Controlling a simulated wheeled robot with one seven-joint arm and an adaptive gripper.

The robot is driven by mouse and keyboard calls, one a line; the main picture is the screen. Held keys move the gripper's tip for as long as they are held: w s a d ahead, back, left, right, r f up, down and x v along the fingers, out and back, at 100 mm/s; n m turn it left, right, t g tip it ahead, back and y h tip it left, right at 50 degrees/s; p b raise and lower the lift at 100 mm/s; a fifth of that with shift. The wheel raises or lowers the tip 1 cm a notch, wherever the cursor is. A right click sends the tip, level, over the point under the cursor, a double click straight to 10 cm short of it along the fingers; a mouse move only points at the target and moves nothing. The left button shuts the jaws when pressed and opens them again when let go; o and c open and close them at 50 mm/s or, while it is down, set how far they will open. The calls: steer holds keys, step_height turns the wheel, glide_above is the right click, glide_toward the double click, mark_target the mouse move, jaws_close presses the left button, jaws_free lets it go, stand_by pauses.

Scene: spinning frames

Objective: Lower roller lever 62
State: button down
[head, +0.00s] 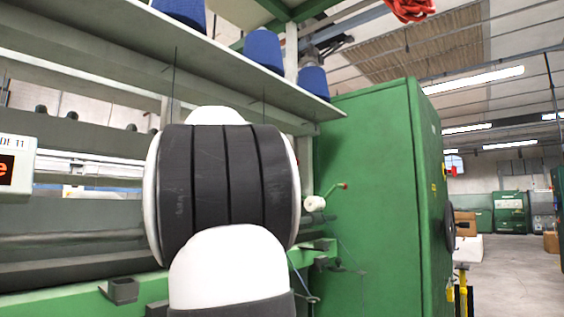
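A thin lever with a red tip (343,186) sticks out up and to the right, beside a small white roll (315,204), in front of the green cabinet's side. I see no number on it, so I cannot tell whether it is lever 62. My own white and dark grey arm links fill the middle of the head view and hide much of the spinning frame behind them. My gripper is not in view.
The spinning frame (70,215) runs along the left, with a shelf of blue yarn cones (262,50) above. A tall green cabinet (365,180) stands right of my arm. Open floor (510,275) lies at the far right, with boxes (466,223) and machines behind.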

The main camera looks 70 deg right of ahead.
steer(key=shift+w, duration=0.2)
steer(key=c, duration=1.6)
jaws_free()
steer(key=shift+a, duration=0.1)
steer(key=shift+c, duration=0.2)
steer(key=v, duration=1.1)
steer(key=shift+a, duration=0.4)
steer(key=shift+r, duration=0.1)
